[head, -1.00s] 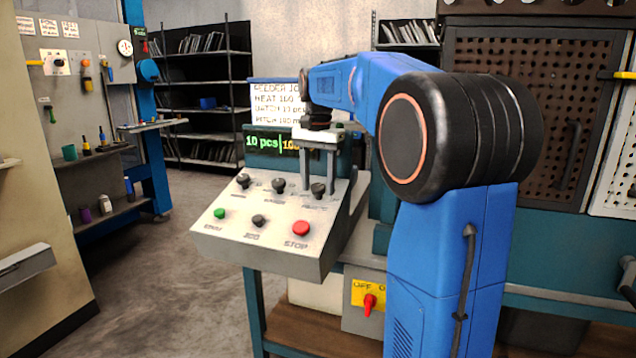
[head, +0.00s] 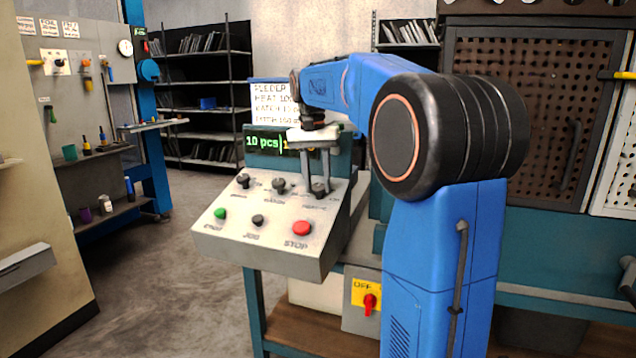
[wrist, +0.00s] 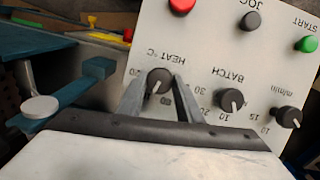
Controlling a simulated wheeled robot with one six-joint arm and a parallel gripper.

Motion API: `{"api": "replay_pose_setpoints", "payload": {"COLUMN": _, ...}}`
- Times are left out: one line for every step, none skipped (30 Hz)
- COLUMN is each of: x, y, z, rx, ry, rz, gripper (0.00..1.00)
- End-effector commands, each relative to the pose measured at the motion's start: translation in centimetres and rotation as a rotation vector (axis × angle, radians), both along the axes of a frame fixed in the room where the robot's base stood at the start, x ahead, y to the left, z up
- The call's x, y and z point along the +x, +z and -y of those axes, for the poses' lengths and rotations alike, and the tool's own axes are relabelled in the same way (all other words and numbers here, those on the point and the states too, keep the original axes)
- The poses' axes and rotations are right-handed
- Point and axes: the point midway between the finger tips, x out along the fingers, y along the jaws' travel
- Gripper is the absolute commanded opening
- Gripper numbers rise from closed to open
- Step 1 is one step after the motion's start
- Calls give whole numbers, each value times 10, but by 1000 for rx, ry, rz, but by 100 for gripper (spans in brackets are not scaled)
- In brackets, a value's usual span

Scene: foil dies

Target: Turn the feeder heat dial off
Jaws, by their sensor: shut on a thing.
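The heat dial (wrist: 159,78) is a round black knob on the light sloped control panel (wrist: 215,55), beside the label "HEAT °C", which reads upside down in the wrist view. A pale mark shows on the knob, but its exact setting is hard to read. My gripper (wrist: 158,86) has one finger on each side of the knob and is shut on it. In the head view, my gripper (head: 317,190) points down at the rightmost dial of the top row, which is partly hidden by the fingers.
The batch dial (wrist: 230,100) and a feed-rate dial (wrist: 286,116) sit beside it. The green start (head: 220,213), black jog (head: 258,220) and red stop (head: 301,228) buttons are lower on the panel. A display (head: 262,142) stands behind. A red switch (head: 369,303) is below.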

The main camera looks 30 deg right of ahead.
Motion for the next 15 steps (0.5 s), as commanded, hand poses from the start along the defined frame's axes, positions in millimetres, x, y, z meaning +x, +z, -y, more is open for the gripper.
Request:
{"api": "replay_pose_setpoints", "payload": {"x": 1, "y": 0, "z": -1, "rx": -7, "ry": 40, "rz": -10, "gripper": 10}}
{"api": "replay_pose_setpoints", "payload": {"x": 1, "y": 0, "z": -1, "rx": -14, "ry": 68, "rz": -17, "gripper": 10}}
{"api": "replay_pose_setpoints", "payload": {"x": 1, "y": 0, "z": -1, "rx": -21, "ry": 104, "rz": -27, "gripper": 10}}
{"api": "replay_pose_setpoints", "payload": {"x": 1, "y": 0, "z": -2, "rx": -26, "ry": 132, "rz": -34, "gripper": 10}}
{"api": "replay_pose_setpoints", "payload": {"x": 1, "y": 0, "z": -2, "rx": -32, "ry": 159, "rz": -41, "gripper": 10}}
{"api": "replay_pose_setpoints", "payload": {"x": 1, "y": 0, "z": -2, "rx": -39, "ry": 195, "rz": -50, "gripper": 10}}
{"api": "replay_pose_setpoints", "payload": {"x": 1, "y": 0, "z": -2, "rx": -44, "ry": 222, "rz": -57, "gripper": 10}}
{"api": "replay_pose_setpoints", "payload": {"x": 1, "y": 0, "z": -2, "rx": -50, "ry": 250, "rz": -63, "gripper": 10}}
{"api": "replay_pose_setpoints", "payload": {"x": 1, "y": 0, "z": -2, "rx": -58, "ry": 286, "rz": -73, "gripper": 10}}
{"api": "replay_pose_setpoints", "payload": {"x": 1, "y": 0, "z": -3, "rx": -63, "ry": 313, "rz": -79, "gripper": 10}}
{"api": "replay_pose_setpoints", "payload": {"x": 1, "y": 0, "z": -3, "rx": -68, "ry": 340, "rz": -85, "gripper": 10}}
{"api": "replay_pose_setpoints", "payload": {"x": 2, "y": 0, "z": -3, "rx": -76, "ry": 376, "rz": -95, "gripper": 10}}
{"api": "replay_pose_setpoints", "payload": {"x": 2, "y": 0, "z": -4, "rx": -81, "ry": 404, "rz": -102, "gripper": 10}}
{"api": "replay_pose_setpoints", "payload": {"x": 2, "y": 0, "z": -4, "rx": -86, "ry": 431, "rz": -110, "gripper": 10}}
{"api": "replay_pose_setpoints", "payload": {"x": 2, "y": 0, "z": -4, "rx": -94, "ry": 467, "rz": -119, "gripper": 10}}
